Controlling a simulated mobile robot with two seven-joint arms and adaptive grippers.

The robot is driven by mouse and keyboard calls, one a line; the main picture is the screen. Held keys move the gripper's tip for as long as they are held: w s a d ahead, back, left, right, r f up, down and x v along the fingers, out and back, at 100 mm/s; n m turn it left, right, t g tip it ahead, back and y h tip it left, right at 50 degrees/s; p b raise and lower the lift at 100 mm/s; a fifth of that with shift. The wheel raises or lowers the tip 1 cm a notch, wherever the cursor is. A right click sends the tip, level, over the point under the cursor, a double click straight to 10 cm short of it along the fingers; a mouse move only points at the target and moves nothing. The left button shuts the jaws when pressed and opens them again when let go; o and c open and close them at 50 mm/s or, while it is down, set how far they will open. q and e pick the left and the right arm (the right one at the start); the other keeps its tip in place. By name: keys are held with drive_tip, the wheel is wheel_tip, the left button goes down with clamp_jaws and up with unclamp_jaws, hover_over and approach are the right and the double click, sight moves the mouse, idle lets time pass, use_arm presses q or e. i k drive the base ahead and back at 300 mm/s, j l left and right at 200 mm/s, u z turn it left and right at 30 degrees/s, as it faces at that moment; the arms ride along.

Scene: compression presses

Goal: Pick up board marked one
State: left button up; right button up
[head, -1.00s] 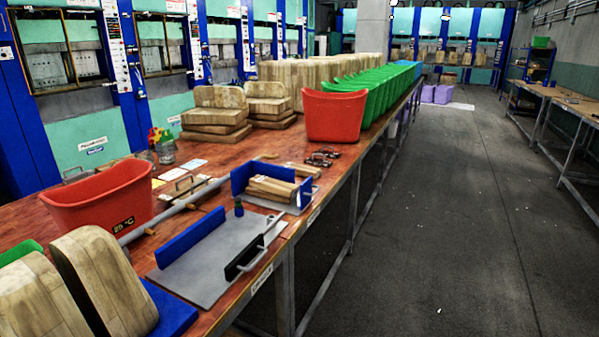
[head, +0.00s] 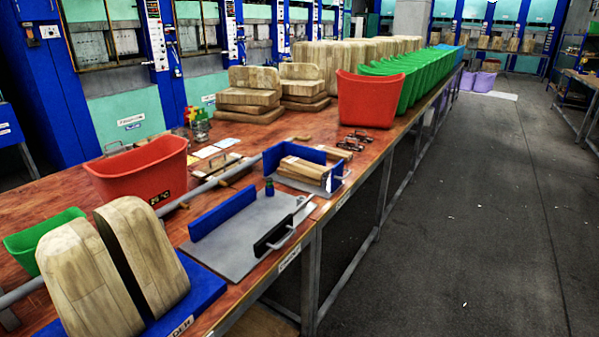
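No board with a readable "one" marking shows in the head view. Several wooden boards (head: 302,173) lie stacked in a blue-walled grey metal tray (head: 335,188) on the bench. Two large rounded wooden blocks (head: 143,255) stand on a blue base (head: 200,293) at the lower left. More wooden pieces (head: 250,95) are stacked further back on the bench. Neither of my grippers is in the frame, so their state is hidden.
The red-brown bench (head: 290,130) runs from lower left to the back. A red bin (head: 140,172), a grey plate with a blue wall (head: 245,240) and another red bin (head: 372,100) stand on it. The dark floor (head: 470,210) to the right is clear.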

sight(332, 153)
drive_tip(key=k, duration=0.2)
drive_tip(key=k+z, duration=0.3)
drive_tip(key=k+l+z, duration=0.1)
drive_tip(key=z, duration=0.25)
drive_tip(key=i+j+z, duration=0.15)
drive_tip(key=i+z, duration=0.3)
drive_tip(key=i, duration=0.35)
drive_tip(key=i+j, duration=0.15)
drive_tip(key=i, duration=0.55)
drive_tip(key=i+j, duration=0.15)
drive_tip(key=i, duration=2.05)
drive_tip(key=i+u, duration=0.1)
drive_tip(key=i, duration=1.35)
drive_tip(key=i+u, duration=0.1)
drive_tip(key=u, duration=0.85)
drive_tip(key=i+l+u, duration=0.1)
drive_tip(key=u, duration=0.35)
